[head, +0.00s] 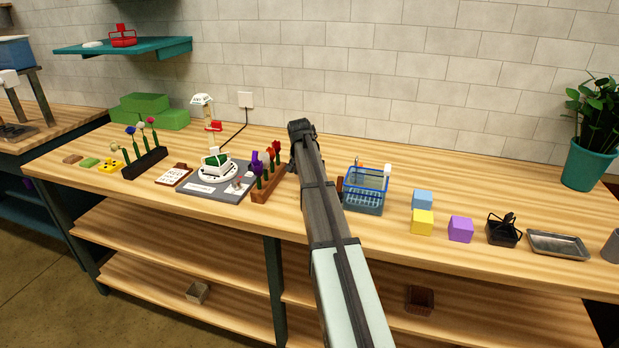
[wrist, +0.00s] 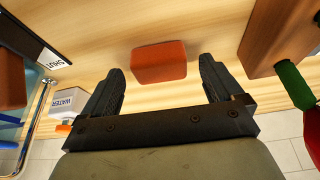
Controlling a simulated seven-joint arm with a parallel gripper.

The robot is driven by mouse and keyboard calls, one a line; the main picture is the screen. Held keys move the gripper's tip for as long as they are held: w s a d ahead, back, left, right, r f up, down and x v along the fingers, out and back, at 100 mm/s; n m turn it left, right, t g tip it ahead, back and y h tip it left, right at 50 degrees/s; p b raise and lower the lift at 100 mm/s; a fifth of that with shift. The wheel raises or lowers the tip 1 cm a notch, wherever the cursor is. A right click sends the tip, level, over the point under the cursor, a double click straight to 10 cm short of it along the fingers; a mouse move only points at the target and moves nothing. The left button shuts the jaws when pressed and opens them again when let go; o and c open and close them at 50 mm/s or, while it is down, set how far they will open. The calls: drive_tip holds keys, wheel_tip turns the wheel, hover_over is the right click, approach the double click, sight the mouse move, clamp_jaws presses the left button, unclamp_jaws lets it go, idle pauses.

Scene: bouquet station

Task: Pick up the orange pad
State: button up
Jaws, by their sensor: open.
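The orange pad (wrist: 158,60) is a small block with rounded edges, lying on the wooden counter in the wrist view. My gripper (wrist: 162,68) is open, with one dark finger on each side of the pad and a gap on both sides. The pad shows between the fingertips, and nothing is held. How far the fingertips are above the counter is hard to tell. In the head view my arm reaches over the middle of the counter, and the fingertips and the pad are hidden behind it.
A wooden flower rack (head: 268,188) with red and purple flowers stands left of my arm. A blue wire basket (head: 365,200) stands to the right. A white box marked WATER (wrist: 68,103) is near my gripper in the wrist view. Coloured cubes (head: 422,222) sit further right.

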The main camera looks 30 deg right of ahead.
drive_tip(key=shift+f, duration=0.2)
drive_tip(key=c, duration=1.1)
drive_tip(key=shift+c, duration=0.2)
drive_tip(key=shift+r, duration=0.15)
wheel_tip(320, 180, up, 10)
